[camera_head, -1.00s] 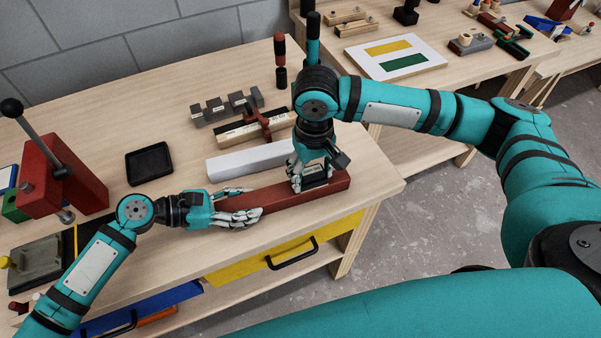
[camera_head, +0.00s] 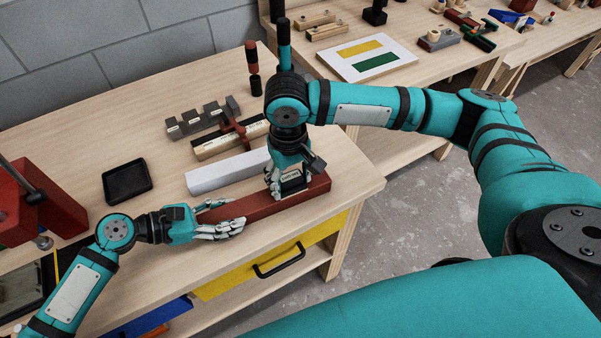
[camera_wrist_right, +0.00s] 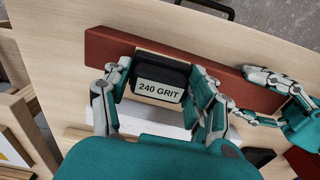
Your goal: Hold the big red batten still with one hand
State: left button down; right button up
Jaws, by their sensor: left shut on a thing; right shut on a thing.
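The big red batten (camera_head: 258,203) lies flat along the front of the workbench. My left gripper (camera_head: 215,217) is shut on the batten's left end, its fingers along both long sides. My right gripper (camera_head: 283,184) is above the batten's right part and is shut on a dark sanding block. In the right wrist view the sanding block (camera_wrist_right: 159,82) has a label reading "240 GRIT" and sits against the batten (camera_wrist_right: 215,70). The right gripper's fingers (camera_wrist_right: 158,95) are on either side of it. The left gripper (camera_wrist_right: 265,98) also shows there, at the batten's other end.
A white batten (camera_head: 228,172) lies just behind the red one. Behind that are a batten with a red clamp (camera_head: 232,134) and a grey notched block (camera_head: 202,118). A black tray (camera_head: 127,181) is at left. A red press (camera_head: 40,205) stands at far left.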

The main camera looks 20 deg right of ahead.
jog(key=shift+a, duration=2)
notch_tip(320, 180, up, 8)
jog(key=shift+r, duration=0.15)
jog(key=shift+d, duration=0.1)
pick_arm(q)
jog(key=c, duration=0.6)
grip_release()
jog(key=v, duration=0.7)
jog(key=shift+a, duration=0.3)
